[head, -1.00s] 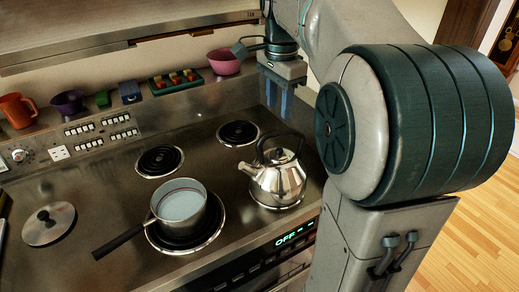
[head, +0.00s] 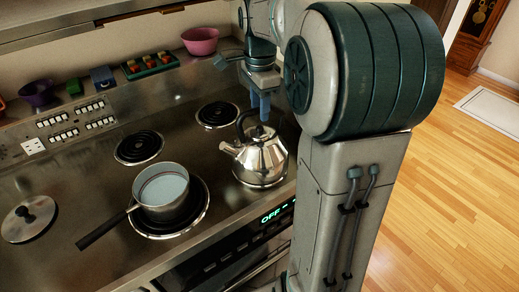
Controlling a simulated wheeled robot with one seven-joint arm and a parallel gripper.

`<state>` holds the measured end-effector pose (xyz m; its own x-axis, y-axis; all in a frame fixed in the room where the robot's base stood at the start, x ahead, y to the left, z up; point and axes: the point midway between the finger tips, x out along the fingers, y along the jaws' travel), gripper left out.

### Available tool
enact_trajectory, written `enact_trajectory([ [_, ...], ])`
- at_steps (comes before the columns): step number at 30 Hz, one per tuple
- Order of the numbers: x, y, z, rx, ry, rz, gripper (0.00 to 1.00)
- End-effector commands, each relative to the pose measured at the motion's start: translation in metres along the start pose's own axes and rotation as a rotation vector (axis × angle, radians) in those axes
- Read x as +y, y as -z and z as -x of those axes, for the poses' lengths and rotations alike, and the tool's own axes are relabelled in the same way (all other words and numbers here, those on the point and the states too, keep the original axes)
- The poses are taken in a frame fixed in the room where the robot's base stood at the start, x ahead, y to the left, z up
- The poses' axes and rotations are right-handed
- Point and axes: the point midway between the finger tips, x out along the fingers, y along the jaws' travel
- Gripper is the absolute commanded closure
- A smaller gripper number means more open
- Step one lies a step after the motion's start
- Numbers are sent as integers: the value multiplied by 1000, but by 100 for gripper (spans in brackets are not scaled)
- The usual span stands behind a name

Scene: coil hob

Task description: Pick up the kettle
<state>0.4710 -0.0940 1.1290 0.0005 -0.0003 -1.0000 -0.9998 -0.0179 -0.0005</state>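The shiny metal kettle (head: 262,162) stands upright on the right front burner of the hob, its spout pointing left. Its dark arched handle (head: 241,122) is on top. My gripper (head: 260,112) points down with its blue fingers just above the kettle, at the right part of the handle. The fingers overlap the handle area in this view. I cannot tell whether they touch it or how far apart they are.
A saucepan (head: 163,187) with pale contents sits on the left front burner, its handle toward lower left. A lid (head: 29,217) lies at the left. Two rear coils (head: 139,148) are bare. Bowls, including a pink one (head: 200,40), and a tray (head: 149,66) stand on the back ledge.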

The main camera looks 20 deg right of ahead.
Motion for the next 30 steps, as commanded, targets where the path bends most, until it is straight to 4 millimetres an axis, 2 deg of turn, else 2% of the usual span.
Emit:
enact_trajectory([
  [6,1,-2,-31,0,-3,0,61],
  [15,1,-3,-38,0,-1,0,61],
  [16,1,-3,-38,0,-1,0,64],
  [20,1,-3,-38,0,0,1,100],
  [30,0,-3,-36,1,3,1,100],
])
